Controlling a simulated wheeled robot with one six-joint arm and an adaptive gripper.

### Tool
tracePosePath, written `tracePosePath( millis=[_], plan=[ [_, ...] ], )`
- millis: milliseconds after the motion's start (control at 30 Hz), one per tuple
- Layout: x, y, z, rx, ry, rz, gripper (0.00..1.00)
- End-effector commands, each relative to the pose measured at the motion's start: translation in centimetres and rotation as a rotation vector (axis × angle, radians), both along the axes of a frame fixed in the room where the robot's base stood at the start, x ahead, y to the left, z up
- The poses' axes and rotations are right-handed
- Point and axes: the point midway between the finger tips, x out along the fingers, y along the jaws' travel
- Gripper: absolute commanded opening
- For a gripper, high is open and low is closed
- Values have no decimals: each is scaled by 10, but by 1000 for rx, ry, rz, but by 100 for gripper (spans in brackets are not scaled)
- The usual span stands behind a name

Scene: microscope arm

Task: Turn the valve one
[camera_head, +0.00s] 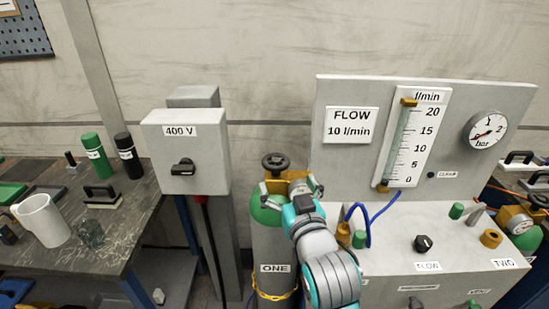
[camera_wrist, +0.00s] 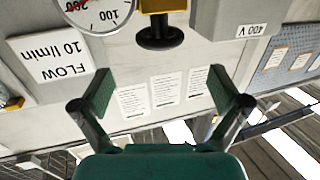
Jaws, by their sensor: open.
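The black handwheel valve (camera_head: 275,162) sits on top of the green-shouldered gas cylinder (camera_head: 272,240), which is labelled ONE. In the wrist view, which looks upside down, the black valve wheel (camera_wrist: 160,38) shows on its brass body (camera_wrist: 164,5) at the top middle. My gripper (camera_wrist: 160,92) is open and empty, its two green-padded fingers spread wide. The valve wheel appears beyond the gap between the fingertips, apart from both.
A pressure gauge (camera_wrist: 95,12) sits beside the valve. A grey 400 V switch box (camera_head: 187,150) stands to the left. The flow panel (camera_head: 345,160) and its console (camera_head: 450,240) are to the right. A dark workbench (camera_head: 120,220) holds bottles and a white beaker (camera_head: 41,220).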

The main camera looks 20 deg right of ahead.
Motion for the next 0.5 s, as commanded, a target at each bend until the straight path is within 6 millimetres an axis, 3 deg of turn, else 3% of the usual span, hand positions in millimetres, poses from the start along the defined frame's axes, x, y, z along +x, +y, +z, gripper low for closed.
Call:
tracePosePath(
  millis=[300,500],
  plan=[
    [57,-3,0,0,0,0,98],
    [82,-4,0,0,0,0,98]
  ],
)
